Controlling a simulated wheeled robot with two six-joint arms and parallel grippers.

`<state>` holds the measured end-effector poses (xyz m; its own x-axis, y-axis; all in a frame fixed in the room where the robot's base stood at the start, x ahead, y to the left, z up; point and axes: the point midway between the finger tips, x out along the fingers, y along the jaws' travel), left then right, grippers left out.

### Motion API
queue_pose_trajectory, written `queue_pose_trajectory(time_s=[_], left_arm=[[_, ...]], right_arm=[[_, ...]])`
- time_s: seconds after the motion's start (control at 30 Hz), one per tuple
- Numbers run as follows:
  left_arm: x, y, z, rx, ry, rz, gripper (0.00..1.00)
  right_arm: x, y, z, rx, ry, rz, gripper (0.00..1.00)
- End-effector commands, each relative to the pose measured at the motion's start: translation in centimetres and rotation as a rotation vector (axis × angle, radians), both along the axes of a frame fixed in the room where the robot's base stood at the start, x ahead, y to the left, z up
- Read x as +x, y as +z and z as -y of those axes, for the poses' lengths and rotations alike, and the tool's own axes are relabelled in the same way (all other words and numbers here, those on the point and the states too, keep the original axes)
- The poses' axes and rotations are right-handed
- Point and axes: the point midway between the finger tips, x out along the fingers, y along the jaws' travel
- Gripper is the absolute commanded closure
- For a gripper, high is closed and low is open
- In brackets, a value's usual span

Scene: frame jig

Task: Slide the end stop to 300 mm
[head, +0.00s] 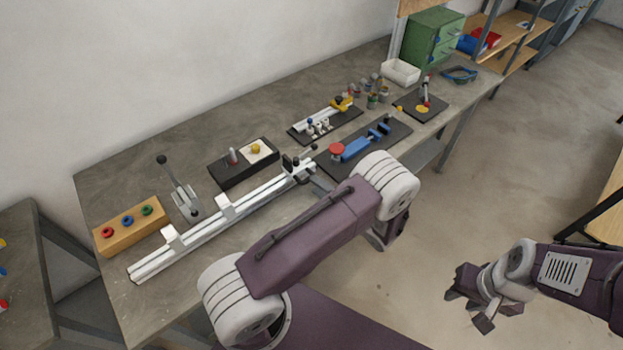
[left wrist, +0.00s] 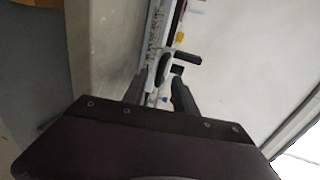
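The pale slotted rail (head: 200,236) lies along the front of the bench. A dark end stop (head: 297,168) with a black-tipped lever sits near its far right end. In the left wrist view, a white and black part of the stop (left wrist: 163,68) shows between and just beyond my fingertips. My left gripper (left wrist: 160,88) has its fingers apart, with a gap visible beside that part. In the head view my left forearm hides most of this gripper. My right gripper (head: 474,298) is open and empty, over the floor at the right. I cannot read the scale.
Two white blocks (head: 224,206) (head: 173,238) stand on the rail. Behind it are a wooden button box (head: 131,228), a lever clamp (head: 185,197) and a black tray (head: 243,165). A dark mat with a blue tool (head: 357,148) lies beyond the rail's right end.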

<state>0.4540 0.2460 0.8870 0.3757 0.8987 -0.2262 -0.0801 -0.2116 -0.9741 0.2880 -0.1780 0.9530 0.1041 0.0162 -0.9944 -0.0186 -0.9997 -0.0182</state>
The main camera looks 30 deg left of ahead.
Motion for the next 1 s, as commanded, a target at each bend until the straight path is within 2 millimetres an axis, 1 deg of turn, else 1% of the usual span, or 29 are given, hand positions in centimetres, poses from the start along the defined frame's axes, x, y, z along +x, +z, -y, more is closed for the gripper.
queue_pose_trajectory(time_s=[0.03, 0.1, 0.23, 0.37, 0.57, 0.6, 0.67, 0.7, 1.0], left_arm=[[0.3, -0.1, -1.1, 0.000, 0.006, -0.002, 0.66], [0.8, -0.4, -2.4, 0.000, 0.006, -0.002, 0.66], [1.5, -0.9, -4.0, 0.000, 0.004, -0.002, 0.66], [1.9, -1.1, -4.6, -0.001, 0.002, -0.002, 0.66], [1.9, -1.2, -4.7, -0.002, 0.001, -0.001, 0.66], [1.9, -1.2, -4.7, -0.002, 0.001, -0.001, 0.72], [1.9, -1.2, -4.7, -0.001, 0.001, -0.002, 0.89], [1.9, -1.2, -4.7, -0.001, 0.002, -0.002, 1.00], [1.9, -1.2, -4.7, -0.001, 0.002, -0.002, 1.00]], right_arm=[[0.0, 0.4, 0.0, 0.000, -0.001, 0.000, 0.66], [0.0, 0.7, 0.0, 0.000, -0.002, -0.001, 0.66], [0.0, 0.9, 0.0, 0.000, -0.003, -0.001, 0.66], [0.0, 0.9, 0.0, 0.001, -0.003, -0.002, 0.66], [0.0, 0.9, 0.0, 0.001, -0.004, -0.002, 0.66], [0.0, 0.9, 0.0, 0.001, -0.004, -0.002, 0.66], [0.0, 0.9, 0.0, 0.001, -0.004, -0.002, 0.66], [0.0, 0.9, 0.0, 0.001, -0.004, -0.002, 0.66], [0.0, 0.9, 0.0, 0.001, -0.004, -0.002, 0.66]])
